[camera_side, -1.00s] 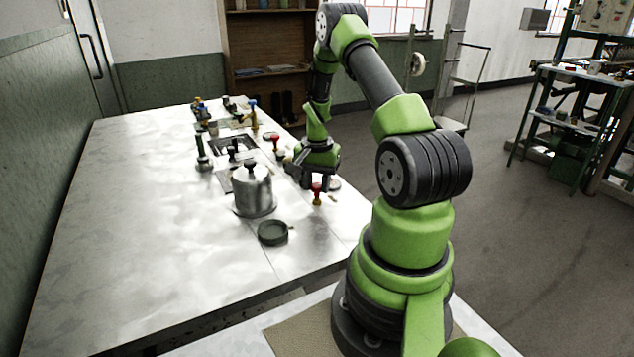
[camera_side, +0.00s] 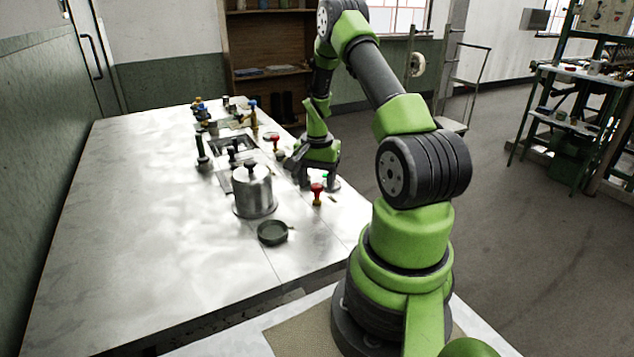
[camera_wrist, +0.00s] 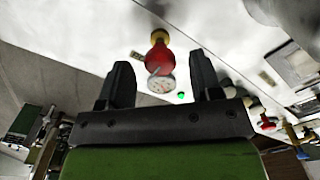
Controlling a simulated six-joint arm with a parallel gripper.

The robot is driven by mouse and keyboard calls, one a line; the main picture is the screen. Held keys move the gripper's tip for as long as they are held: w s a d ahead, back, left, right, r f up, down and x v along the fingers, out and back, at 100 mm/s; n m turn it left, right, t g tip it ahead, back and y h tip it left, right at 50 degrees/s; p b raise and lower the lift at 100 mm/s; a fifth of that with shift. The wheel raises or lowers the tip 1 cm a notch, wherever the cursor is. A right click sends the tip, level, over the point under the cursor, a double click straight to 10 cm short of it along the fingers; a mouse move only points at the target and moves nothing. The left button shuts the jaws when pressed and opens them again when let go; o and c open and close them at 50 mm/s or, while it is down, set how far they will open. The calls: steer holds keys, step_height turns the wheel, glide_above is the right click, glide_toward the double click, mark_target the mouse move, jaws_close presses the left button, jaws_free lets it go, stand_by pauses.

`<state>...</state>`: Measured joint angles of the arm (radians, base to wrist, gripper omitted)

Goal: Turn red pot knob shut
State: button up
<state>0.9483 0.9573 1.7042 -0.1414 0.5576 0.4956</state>
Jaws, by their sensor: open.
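A red knob (camera_side: 317,189) on a yellow stem stands on the metal bench, to the right of the lidded steel pot (camera_side: 254,192). In the wrist view the same red knob (camera_wrist: 158,58) shows upside down between the fingers, with its yellow base above it and a white dial (camera_wrist: 161,85) just below. My gripper (camera_wrist: 161,63) is open, its two dark fingers either side of the knob in that picture. In the side view my gripper (camera_side: 318,178) is just behind the knob. I cannot tell whether it touches anything.
A second red knob (camera_side: 275,142) stands farther back, with a blue-topped valve (camera_side: 253,110) beyond it. A dark-topped post (camera_side: 202,152) stands left of the basins. A shallow dark dish (camera_side: 272,232) lies in front of the pot. The bench's left side is clear.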

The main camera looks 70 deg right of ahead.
mark_target(317, 185)
step_height(317, 185, up, 9)
stand_by(0.3)
steer(key=shift+r, duration=0.1)
steer(key=w+a+r+n+t, duration=0.35)
steer(key=a+r+n, duration=0.35)
steer(key=a+r, duration=0.8)
steer(key=s+a+r+n+t+y, duration=0.1)
steer(key=s+a+n+t, duration=0.1)
steer(key=a, duration=0.5)
steer(key=s+a+r+n+t+y, duration=0.1)
steer(key=s+a+n, duration=0.4)
steer(key=s+a, duration=0.2)
steer(key=shift+a+r+t, duration=0.25)
steer(key=shift+a+t, duration=0.1)
steer(key=shift+a, duration=0.35)
